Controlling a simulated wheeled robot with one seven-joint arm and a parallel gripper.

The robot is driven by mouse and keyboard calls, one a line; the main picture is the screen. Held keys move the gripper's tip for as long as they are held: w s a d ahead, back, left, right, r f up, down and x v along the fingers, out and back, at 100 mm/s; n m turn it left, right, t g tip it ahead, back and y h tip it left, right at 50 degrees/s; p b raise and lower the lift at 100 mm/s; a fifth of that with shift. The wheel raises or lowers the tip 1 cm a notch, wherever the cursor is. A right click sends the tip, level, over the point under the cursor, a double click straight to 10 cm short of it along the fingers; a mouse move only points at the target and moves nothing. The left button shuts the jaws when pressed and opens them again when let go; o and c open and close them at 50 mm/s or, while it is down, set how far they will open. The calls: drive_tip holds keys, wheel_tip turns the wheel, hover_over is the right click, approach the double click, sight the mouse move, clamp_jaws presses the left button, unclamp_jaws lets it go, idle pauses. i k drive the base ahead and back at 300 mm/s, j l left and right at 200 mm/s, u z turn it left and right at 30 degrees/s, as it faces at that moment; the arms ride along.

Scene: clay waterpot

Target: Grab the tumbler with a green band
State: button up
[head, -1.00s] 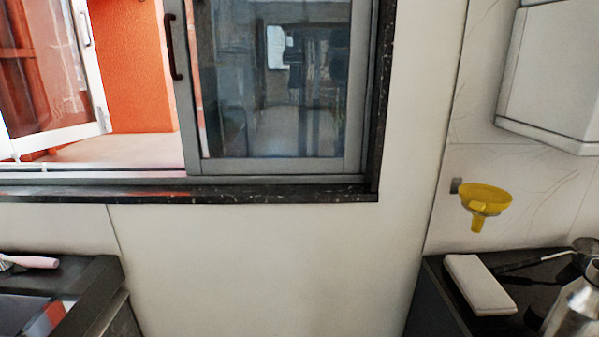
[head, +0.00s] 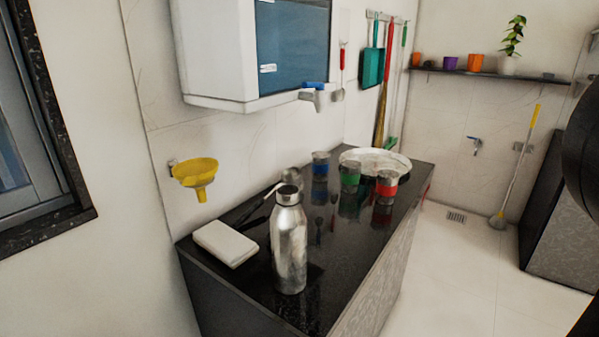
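The tumbler with a green band (head: 350,177) stands upright on the black countertop (head: 345,270), toward its far end. It is between a tumbler with a blue band (head: 320,165) on its left and a tumbler with a red band (head: 386,184) on its right. A pale round dish stands just behind it. My gripper is not in view. A dark rounded shape at the right edge seems to be part of my arm, far from the tumbler.
A tall metal bottle (head: 289,243) stands at the counter's near side, with a white box (head: 226,243) to its left. A yellow funnel (head: 195,175) hangs on the wall. A white cabinet (head: 215,50) juts out above the counter. Tiled floor right of the counter is clear.

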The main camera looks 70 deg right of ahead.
sight(351, 170)
drive_tip(key=z, duration=1.7)
drive_tip(key=k+l+z, duration=0.3)
drive_tip(key=k, duration=0.2)
